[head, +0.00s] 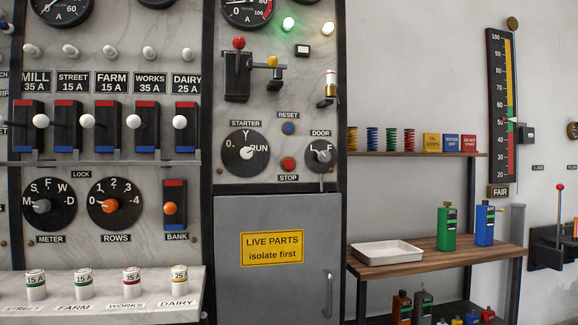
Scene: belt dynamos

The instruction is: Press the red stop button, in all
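The red stop button (288,164) sits on the marble panel, directly above a label reading STOP. It is right of the STARTER dial (246,152), whose pointer is toward RUN. The blue RESET button (289,128) is above it, and the DOOR knob (320,155) is to its right. Nothing covers the stop button. Neither of my grippers shows in the head view.
Below is a closed grey cabinet door (282,215) with a yellow LIVE PARTS sign (272,249). A ledge (180,301) with several fuses juts out at the lower left. A wooden shelf (440,261) with a white tray (365,259) stands right.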

